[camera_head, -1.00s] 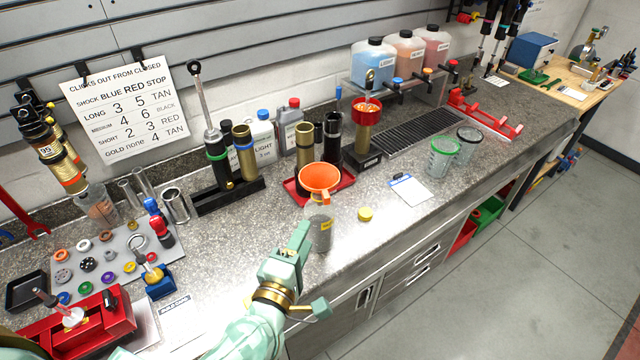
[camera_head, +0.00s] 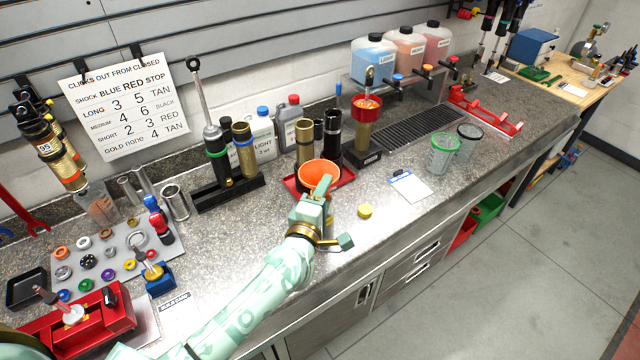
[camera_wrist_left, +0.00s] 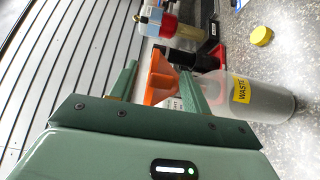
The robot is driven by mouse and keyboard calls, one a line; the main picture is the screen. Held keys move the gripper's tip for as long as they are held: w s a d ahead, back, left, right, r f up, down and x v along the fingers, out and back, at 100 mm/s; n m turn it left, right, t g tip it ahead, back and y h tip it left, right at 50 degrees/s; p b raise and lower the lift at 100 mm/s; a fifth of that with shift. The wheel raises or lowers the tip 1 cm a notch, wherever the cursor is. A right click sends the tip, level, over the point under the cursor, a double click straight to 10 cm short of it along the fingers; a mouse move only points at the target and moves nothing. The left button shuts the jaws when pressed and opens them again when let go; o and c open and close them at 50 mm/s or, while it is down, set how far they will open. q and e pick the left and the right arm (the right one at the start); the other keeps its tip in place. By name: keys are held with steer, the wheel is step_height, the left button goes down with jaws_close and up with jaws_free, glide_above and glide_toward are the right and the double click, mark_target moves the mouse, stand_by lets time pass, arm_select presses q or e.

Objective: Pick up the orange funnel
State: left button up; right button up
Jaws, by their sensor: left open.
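The orange funnel (camera_head: 318,174) is near the middle of the counter in the head view, its wide mouth facing up and its lower part hidden behind my left gripper. My left gripper (camera_head: 312,205) is open and reaches right up to the funnel from the front. In the left wrist view the funnel (camera_wrist_left: 158,78) shows between the two fingers of my left gripper (camera_wrist_left: 155,82); I cannot tell whether they touch it. My right gripper is not in view.
A red tray (camera_head: 345,176) is behind the funnel. A yellow cap (camera_head: 365,211) and a white card (camera_head: 409,188) lie to the right on bare counter. A black stand with shock bodies (camera_head: 228,193) is to the left. The counter's front edge is near my arm.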

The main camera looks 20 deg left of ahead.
arm_select(q)
jaws_close()
steer(key=shift+s+r, duration=0.1)
